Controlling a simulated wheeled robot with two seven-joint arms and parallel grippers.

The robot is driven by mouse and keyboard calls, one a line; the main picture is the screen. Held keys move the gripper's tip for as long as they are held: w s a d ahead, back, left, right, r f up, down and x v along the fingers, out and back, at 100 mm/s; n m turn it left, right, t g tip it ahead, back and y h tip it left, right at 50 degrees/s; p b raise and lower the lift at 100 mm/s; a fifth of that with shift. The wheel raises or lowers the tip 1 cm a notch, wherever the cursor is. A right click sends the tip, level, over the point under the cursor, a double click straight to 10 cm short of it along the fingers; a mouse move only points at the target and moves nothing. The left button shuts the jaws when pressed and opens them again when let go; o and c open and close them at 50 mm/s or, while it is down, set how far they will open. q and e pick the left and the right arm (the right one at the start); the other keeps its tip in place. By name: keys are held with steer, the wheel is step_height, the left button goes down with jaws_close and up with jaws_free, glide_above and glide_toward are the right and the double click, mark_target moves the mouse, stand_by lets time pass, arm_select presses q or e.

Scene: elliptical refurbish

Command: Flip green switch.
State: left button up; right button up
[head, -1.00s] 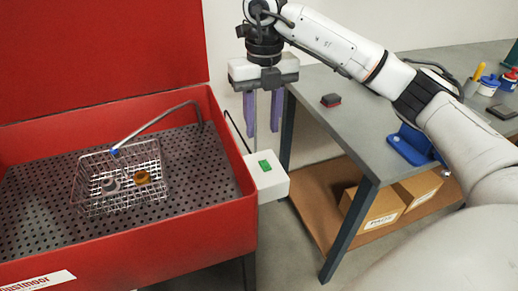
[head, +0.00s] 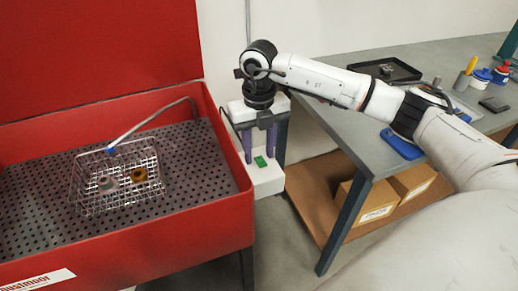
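The green switch (head: 261,161) sits on top of a white box (head: 266,183) fixed to the right side of the red parts washer (head: 225,215). My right gripper (head: 261,160) points down over this box. Whether the fingertips touch the box cannot be told. My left gripper is not in view.
A wire basket (head: 120,180) with a grey part and an orange-brown part lies in the washer beside a hose (head: 150,127). A grey workbench (head: 345,125) stands to the right, holding a black tray (head: 385,70) and a blue object (head: 402,143). Boxes (head: 372,205) sit on its lower shelf.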

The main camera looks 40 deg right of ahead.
mark_target(265, 172)
jaws_close()
steer(key=shift+f+t+b, duration=0.1)
steer(key=shift+t+b, duration=0.2)
steer(key=shift+b, duration=0.1)
steer(key=t+b, duration=0.1)
steer(key=b, duration=0.1)
steer(key=t+b, duration=0.1)
steer(key=b, duration=0.1)
steer(key=shift+s+f+h, duration=0.1)
steer(key=shift+s+h, duration=0.3)
steer(key=shift+t+b, duration=0.3)
steer(key=shift+b, duration=0.05)
steer(key=shift+a+r, duration=0.1)
steer(key=shift+r, duration=0.25)
jaws_free()
steer(key=v, duration=1)
steer(key=shift+s+r, duration=0.15)
